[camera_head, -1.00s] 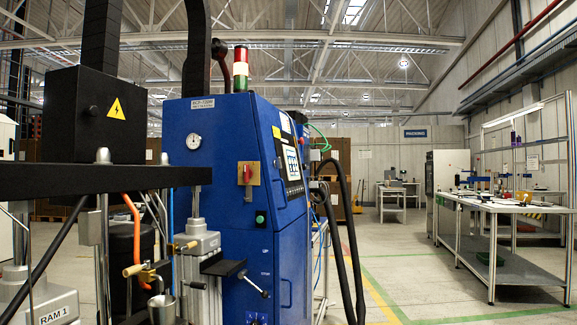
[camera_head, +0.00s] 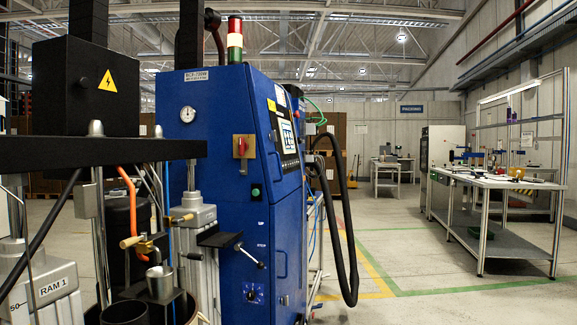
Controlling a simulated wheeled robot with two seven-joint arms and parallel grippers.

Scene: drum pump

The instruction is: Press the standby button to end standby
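The blue pump cabinet (camera_head: 225,150) stands left of the middle, with its narrow right side turned partly away from me. A control panel with a lit screen (camera_head: 285,137) sits high on that side, seen at a steep angle. Its small keys are too small to read, and I cannot tell which is the standby button. A green button (camera_head: 255,192) sits lower on the cabinet front, below a red rotary switch (camera_head: 242,147) on a yellow plate. Neither of my grippers is in view.
A ram post (camera_head: 195,250), a black box with a warning sign (camera_head: 90,88) and a dark crossbeam (camera_head: 60,152) fill the left. A black hose (camera_head: 350,240) hangs right of the cabinet. A workbench (camera_head: 495,183) stands at right. Open floor (camera_head: 410,260) lies between.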

